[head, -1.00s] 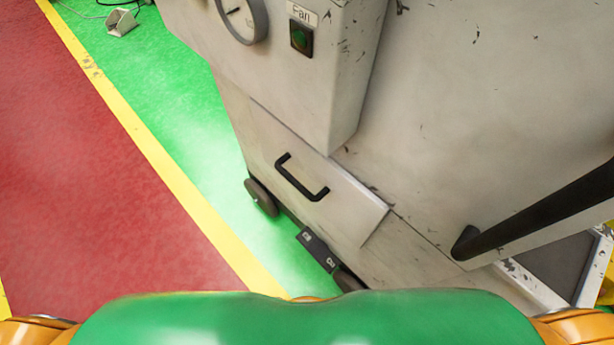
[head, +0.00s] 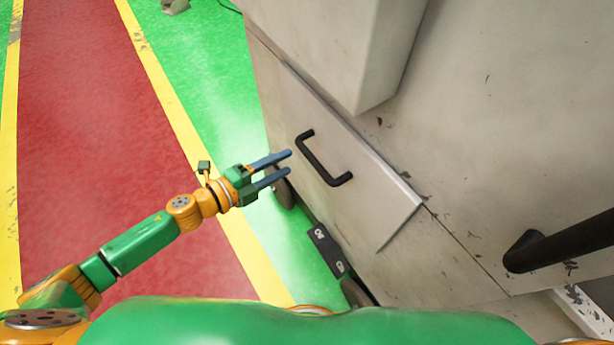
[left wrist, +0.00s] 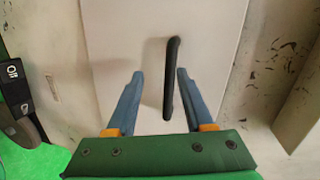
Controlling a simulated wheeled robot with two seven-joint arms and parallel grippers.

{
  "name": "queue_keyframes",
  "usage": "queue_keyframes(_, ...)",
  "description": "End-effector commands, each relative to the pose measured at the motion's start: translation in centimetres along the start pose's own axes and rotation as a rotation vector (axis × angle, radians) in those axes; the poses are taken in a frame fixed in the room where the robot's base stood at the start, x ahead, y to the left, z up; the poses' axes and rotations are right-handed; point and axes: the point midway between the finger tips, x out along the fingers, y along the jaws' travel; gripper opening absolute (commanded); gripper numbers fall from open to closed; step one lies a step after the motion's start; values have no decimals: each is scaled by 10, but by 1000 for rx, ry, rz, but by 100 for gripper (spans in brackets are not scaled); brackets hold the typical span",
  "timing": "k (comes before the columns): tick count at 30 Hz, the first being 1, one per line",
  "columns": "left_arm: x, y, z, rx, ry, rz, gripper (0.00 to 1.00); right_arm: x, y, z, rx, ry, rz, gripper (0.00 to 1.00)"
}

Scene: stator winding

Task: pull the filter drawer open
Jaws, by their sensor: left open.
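The filter drawer (head: 375,190) is a pale grey front panel low on the machine, and it looks shut. Its black bar handle (head: 322,160) stands out from the panel; it also shows in the left wrist view (left wrist: 171,78). My left gripper (head: 288,163) is in front of the drawer, to the left of the handle in the head view, open and empty. In the left wrist view its two blue fingers (left wrist: 160,77) point at the panel, with the handle seen between them, closer to the right finger. Contact with the handle is not visible. My right gripper is out of view.
The grey machine housing (head: 480,110) overhangs above the drawer. A thick black bar (head: 560,240) juts out at the right. A black pedal-like block (head: 328,250) and wheels (head: 284,188) are at the machine's foot. Green and red floor (head: 90,130) is open to the left.

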Motion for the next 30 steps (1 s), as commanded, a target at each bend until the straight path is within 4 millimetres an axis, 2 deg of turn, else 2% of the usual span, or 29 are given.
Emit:
queue_keyframes(1,0,-2,-14,80,62,-8,52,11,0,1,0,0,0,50)
queue_keyframes(3,0,-9,-27,136,111,-14,52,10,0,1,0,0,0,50)
queue_keyframes(5,7,-13,-31,146,122,-18,52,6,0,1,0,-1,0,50)
queue_keyframes(13,58,-13,-36,141,118,-17,52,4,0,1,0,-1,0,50)
queue_keyframes(17,67,-13,-37,140,118,-15,52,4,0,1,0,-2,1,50)
queue_keyframes(23,68,-13,-37,139,116,-14,52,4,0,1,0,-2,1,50)
queue_keyframes(28,67,-13,-37,138,116,-14,6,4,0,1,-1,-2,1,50)
queue_keyframes(29,67,-12,-37,138,116,-14,0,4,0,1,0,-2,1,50)
queue_keyframes(30,67,-12,-37,138,116,-14,0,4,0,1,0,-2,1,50)
